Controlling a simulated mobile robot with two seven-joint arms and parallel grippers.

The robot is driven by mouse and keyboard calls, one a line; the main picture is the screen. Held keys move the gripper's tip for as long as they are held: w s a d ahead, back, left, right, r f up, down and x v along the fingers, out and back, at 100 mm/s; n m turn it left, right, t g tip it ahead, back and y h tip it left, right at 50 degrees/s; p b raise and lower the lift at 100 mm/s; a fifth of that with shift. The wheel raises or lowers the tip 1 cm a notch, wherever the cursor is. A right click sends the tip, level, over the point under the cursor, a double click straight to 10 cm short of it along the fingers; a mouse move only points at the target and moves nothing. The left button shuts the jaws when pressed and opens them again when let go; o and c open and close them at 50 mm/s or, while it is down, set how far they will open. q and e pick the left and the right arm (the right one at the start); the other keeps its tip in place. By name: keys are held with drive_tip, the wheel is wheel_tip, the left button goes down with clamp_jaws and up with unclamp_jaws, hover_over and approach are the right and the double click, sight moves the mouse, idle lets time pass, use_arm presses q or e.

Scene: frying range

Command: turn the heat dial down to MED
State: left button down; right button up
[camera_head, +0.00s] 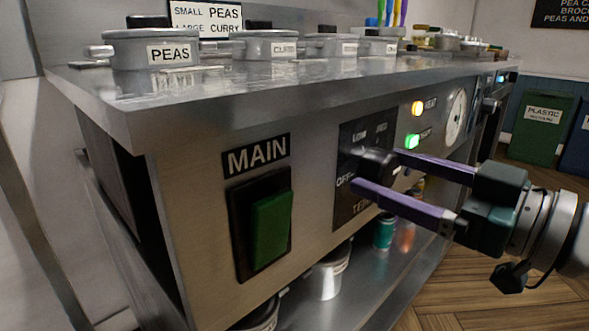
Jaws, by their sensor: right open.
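The black heat dial (378,164) sits on a dark panel (350,208) on the steel front of the range. The fingers hide the right part of the panel, and the dial's pointer is not clear. My left gripper is not in view.
A green MAIN switch (269,228) is left of the dial panel. Lidded pots (150,50) stand on the counter above. A lower shelf (345,291) holds containers.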

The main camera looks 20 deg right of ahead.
drive_tip(key=shift+c, duration=0.3)
drive_tip(key=c, duration=1.3)
drive_tip(key=shift+r+n, duration=0.1)
drive_tip(key=shift+n, duration=0.2)
drive_tip(key=shift+n+p, duration=0.85)
drive_tip(key=shift+n, duration=0.05)
drive_tip(key=n+p, duration=0.1)
drive_tip(key=n, duration=0.1)
drive_tip(key=shift+n, duration=0.4)
drive_tip(key=n, duration=0.3)
drive_tip(key=shift+n+p, duration=0.3)
drive_tip(key=shift+p, duration=0.1)
drive_tip(key=shift+n, duration=1.5)
